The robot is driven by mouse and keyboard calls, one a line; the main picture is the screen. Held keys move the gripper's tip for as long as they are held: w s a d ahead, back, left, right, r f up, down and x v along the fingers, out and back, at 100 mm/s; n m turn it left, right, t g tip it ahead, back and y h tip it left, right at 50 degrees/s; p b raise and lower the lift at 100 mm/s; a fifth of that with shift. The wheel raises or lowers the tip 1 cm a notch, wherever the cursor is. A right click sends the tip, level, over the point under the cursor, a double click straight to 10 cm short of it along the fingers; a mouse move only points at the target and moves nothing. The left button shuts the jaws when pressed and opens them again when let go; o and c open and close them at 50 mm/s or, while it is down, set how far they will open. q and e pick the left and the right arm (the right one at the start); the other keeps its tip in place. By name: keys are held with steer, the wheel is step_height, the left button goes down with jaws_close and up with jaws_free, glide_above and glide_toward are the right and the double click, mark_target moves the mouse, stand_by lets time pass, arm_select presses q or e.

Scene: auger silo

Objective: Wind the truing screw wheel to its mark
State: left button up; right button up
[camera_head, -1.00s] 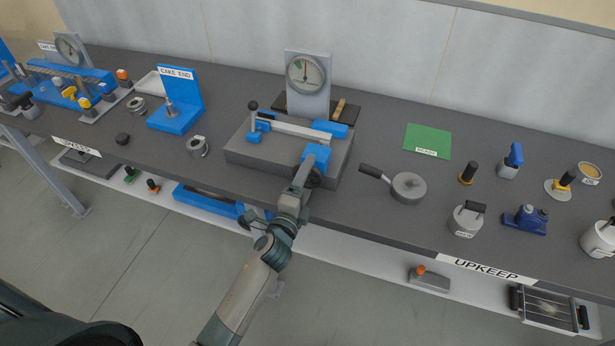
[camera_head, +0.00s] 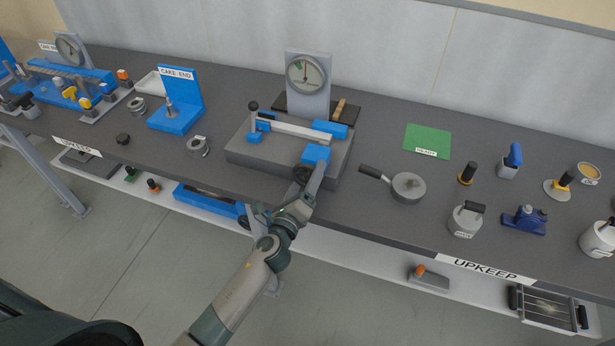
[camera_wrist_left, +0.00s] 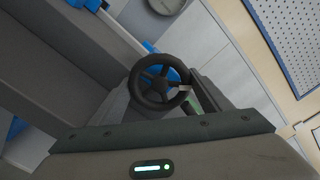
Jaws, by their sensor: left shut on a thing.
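The truing screw wheel (camera_head: 301,175) is a small black spoked handwheel on the front of a grey fixture (camera_head: 262,158), by a blue block (camera_head: 316,154). In the left wrist view the wheel (camera_wrist_left: 152,72) shows nearly face-on. My left gripper (camera_head: 311,181) is at the wheel's right side, shut on its rim; the exact contact is partly hidden. A round dial (camera_head: 306,74) with a green mark stands on a grey plate behind the fixture. Its fine reading is too small to tell. My right gripper is not in view.
A pan with a black handle (camera_head: 408,187) lies right of the fixture. A green mat (camera_head: 428,142) lies behind it. A blue CAKE END stand (camera_head: 178,119) is at left. The shelf below the bench (camera_head: 375,258) has bare room under the wheel.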

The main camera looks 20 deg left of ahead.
arm_select(q)
steer(key=shift+f, duration=0.1)
steer(key=o, duration=1)
steer(key=shift+o, duration=0.2)
steer(key=shift+s, duration=0.15)
steer(key=s+b, duration=0.4)
steer(key=s, duration=1.3)
steer(key=shift+a+b, duration=0.25)
steer(key=shift+b, duration=0.1)
